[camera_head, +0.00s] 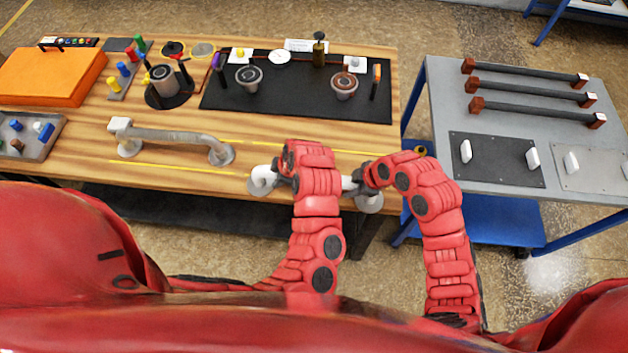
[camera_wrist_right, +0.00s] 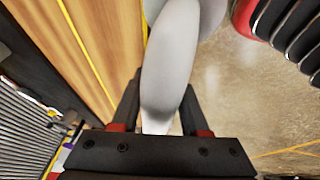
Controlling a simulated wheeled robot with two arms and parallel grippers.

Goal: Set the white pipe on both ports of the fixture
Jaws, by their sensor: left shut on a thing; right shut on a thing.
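The white pipe (camera_head: 262,179) lies along the front edge of the wooden table, with its bent ends at left and right. My left gripper (camera_head: 282,181) is shut on it near its left end; my arm hides part of the pipe. My right gripper (camera_head: 360,180) is shut on it near its right end. In the right wrist view the pipe (camera_wrist_right: 170,70) runs between the fingers of the right gripper (camera_wrist_right: 160,112). The fixture is a black plate (camera_head: 300,100) further back, with a left port (camera_head: 249,76) and a right port (camera_head: 344,84), both uncovered.
A grey pipe (camera_head: 172,137) stands on the table left of my grippers. A brass valve (camera_head: 318,50), a gauge (camera_head: 280,57) and small upright parts stand around the ports. An orange case (camera_head: 50,76) is at far left. A grey cart (camera_head: 520,120) with dark bars stands right.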

